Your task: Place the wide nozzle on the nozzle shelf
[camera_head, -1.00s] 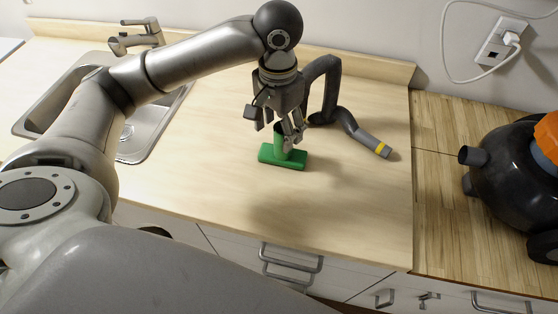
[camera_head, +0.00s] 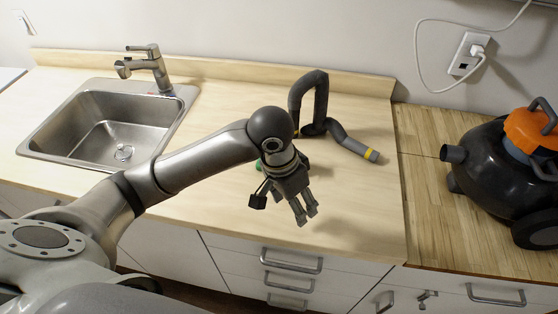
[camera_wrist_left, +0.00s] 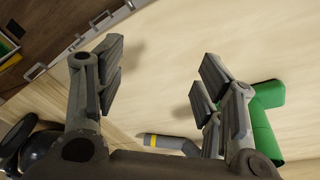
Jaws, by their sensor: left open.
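The green wide nozzle lies on the wooden counter and is mostly hidden behind my left wrist in the head view, with only a sliver of green (camera_head: 258,164) showing. In the left wrist view the green nozzle (camera_wrist_left: 262,122) is at the right, partly behind a finger and outside the jaws. My left gripper (camera_head: 305,215) is open and empty, over the counter's front part in the head view. Its spread fingers (camera_wrist_left: 155,78) also show in the left wrist view, with only counter between them. I cannot make out a nozzle shelf. My right gripper is not in view.
A grey hose (camera_head: 346,140) with a yellow band lies at the back of the counter. A black and orange vacuum (camera_head: 500,165) stands at the right. A sink (camera_head: 60,138) is at the left. Drawers with handles (camera_head: 290,262) are below. The counter right of my gripper is clear.

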